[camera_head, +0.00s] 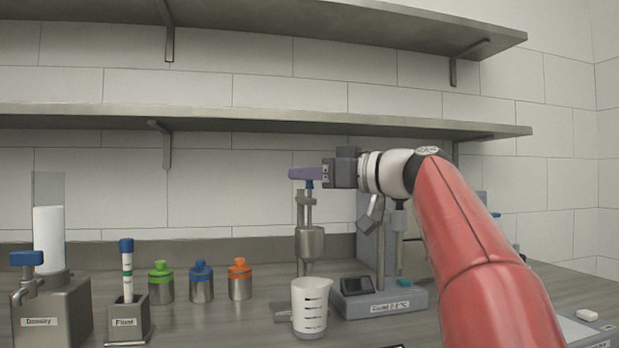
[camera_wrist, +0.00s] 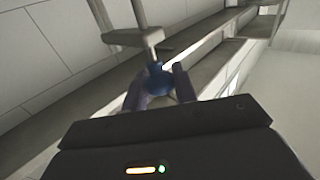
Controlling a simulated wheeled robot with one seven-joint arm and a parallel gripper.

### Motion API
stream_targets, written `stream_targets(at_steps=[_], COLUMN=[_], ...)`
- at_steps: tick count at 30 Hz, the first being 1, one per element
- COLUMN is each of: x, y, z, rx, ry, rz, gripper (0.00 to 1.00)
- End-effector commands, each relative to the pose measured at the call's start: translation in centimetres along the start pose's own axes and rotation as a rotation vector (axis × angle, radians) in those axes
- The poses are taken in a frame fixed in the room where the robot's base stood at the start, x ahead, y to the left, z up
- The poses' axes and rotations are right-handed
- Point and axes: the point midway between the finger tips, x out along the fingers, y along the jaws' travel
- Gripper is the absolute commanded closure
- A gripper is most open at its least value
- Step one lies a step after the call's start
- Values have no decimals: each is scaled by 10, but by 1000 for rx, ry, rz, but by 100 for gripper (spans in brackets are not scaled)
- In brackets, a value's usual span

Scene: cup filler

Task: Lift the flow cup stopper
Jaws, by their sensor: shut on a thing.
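The flow cup (camera_head: 310,243) is a grey metal cup held on a stand, in the middle of the head view. The stopper is a thin rod rising from the cup with a blue knob (camera_head: 309,184) on top. My gripper (camera_head: 300,173) reaches in from the right, with its purple fingers level at the knob. In the wrist view my gripper (camera_wrist: 158,88) has its two fingers on either side of the blue knob (camera_wrist: 157,77), shut on it. The rod's lower end is hidden by the cup, so I cannot tell how high it sits.
A white beaker (camera_head: 310,305) stands below the cup. A lab device with a base (camera_head: 385,302) is just right. Green (camera_head: 161,284), blue (camera_head: 201,284) and orange (camera_head: 240,281) capped bottles stand left. A shelf (camera_head: 250,120) runs above my gripper.

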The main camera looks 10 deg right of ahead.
Motion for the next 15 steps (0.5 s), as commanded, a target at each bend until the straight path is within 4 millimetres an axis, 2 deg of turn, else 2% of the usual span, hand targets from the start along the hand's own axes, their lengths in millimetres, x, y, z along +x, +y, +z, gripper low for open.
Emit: stream_targets(at_steps=[1, 2, 10, 11, 15], x=[0, 0, 0, 0, 0], y=[0, 0, 0, 0, 0], z=[-12, -14, -12, -12, -11], rx=[-2, -2, 0, 0, 0], ry=[1, 1, 1, 1, 1], rz=[1, 1, 1, 1, 0], gripper=[100, 100, 100, 68, 53])
